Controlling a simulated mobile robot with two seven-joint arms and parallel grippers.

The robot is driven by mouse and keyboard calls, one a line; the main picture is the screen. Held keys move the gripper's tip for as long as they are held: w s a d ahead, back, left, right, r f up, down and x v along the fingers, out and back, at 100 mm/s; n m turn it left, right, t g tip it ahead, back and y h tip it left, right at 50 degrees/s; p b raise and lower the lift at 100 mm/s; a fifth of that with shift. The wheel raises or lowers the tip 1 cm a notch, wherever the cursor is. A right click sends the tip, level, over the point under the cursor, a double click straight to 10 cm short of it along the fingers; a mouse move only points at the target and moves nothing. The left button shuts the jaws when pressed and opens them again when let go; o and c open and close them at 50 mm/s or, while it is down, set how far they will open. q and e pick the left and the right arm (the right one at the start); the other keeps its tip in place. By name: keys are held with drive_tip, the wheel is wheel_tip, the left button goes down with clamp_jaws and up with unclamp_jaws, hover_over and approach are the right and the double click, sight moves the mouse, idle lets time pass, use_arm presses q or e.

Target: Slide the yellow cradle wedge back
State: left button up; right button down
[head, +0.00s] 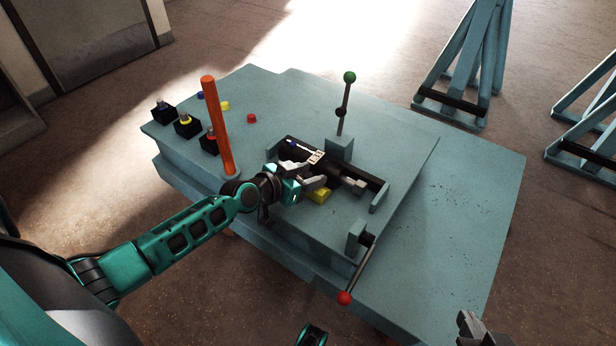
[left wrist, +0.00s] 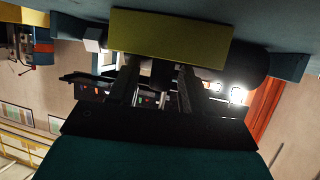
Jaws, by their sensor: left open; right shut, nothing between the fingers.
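The yellow cradle wedge (head: 320,195) sits on the blue-grey bench, at the near side of the dark cylinder (head: 345,171). In the left wrist view the wedge (left wrist: 172,38) is a wide yellow block just beyond my fingertips. My left gripper (head: 304,178) is open, low over the bench beside the wedge; its fingers (left wrist: 155,72) stand apart with no visible grip on it. Whether a finger touches the wedge I cannot tell. My right gripper (head: 470,325) is shut and empty at the lower right, away from the wedge.
An orange post (head: 214,125) stands just left of my left gripper. A green-knobbed lever (head: 346,100) rises behind the cylinder, and a red-knobbed lever (head: 357,270) leans at the front. Capped black blocks (head: 186,127) stand at the left. The bench's right side (head: 470,200) is clear.

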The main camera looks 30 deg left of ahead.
use_arm(q)
drive_tip(key=shift+c, duration=0.4)
clamp_jaws()
